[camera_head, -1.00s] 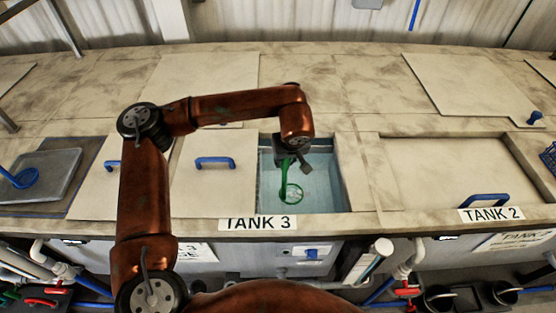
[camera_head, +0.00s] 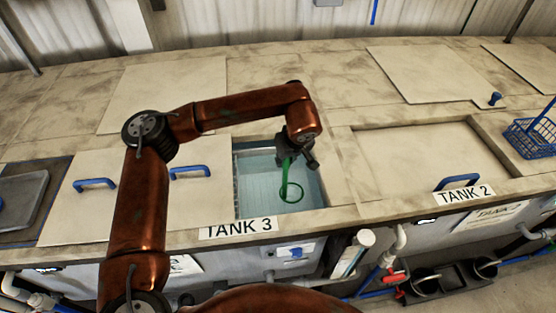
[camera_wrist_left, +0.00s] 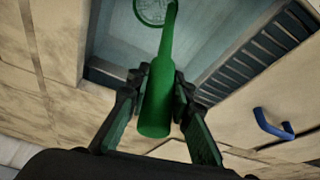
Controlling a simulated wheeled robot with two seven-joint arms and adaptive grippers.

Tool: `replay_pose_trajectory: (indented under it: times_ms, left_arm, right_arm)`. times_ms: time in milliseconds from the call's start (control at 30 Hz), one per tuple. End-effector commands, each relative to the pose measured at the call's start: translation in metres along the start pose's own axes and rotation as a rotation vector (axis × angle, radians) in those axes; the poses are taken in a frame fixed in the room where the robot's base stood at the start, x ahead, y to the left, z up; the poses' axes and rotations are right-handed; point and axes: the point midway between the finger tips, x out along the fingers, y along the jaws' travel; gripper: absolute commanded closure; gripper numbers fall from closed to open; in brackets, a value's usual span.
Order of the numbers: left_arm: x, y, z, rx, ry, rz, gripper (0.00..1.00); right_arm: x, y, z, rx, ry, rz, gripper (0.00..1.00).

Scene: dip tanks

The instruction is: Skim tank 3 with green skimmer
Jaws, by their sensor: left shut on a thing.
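The green skimmer (camera_head: 290,191) has a round hoop head that shows over the open water of tank 3 (camera_head: 250,180). My left gripper (camera_head: 291,155) is shut on its handle above the opening. In the left wrist view the green handle (camera_wrist_left: 158,100) sits between the two fingers of the gripper (camera_wrist_left: 158,110), and the netted hoop (camera_wrist_left: 150,10) shows at the top edge. I cannot tell whether the hoop touches the water. The TANK 3 label (camera_head: 238,228) is on the front edge. My right gripper is not in view.
Lid panels with blue handles (camera_head: 190,172) lie left of the opening. Tank 2 (camera_head: 430,160) is covered, with a blue handle (camera_head: 457,181). A blue wire basket (camera_head: 533,135) stands at the far right, and a grey tray (camera_head: 22,200) at the far left.

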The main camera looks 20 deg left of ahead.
Motion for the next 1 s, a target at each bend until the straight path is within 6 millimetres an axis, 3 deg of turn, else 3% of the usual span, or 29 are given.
replay_pose_trajectory:
  times_ms: [267, 1000]
  left_arm:
    - [-0.002, 0.01, 0.001, -0.001, 0.002, 0.001, 1.0]
    - [-0.005, -0.049, 0.009, -0.003, 0.002, 0.001, 1.0]
  right_arm:
    - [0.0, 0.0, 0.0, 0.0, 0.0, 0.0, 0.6]
    - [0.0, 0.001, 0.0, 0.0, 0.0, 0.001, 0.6]
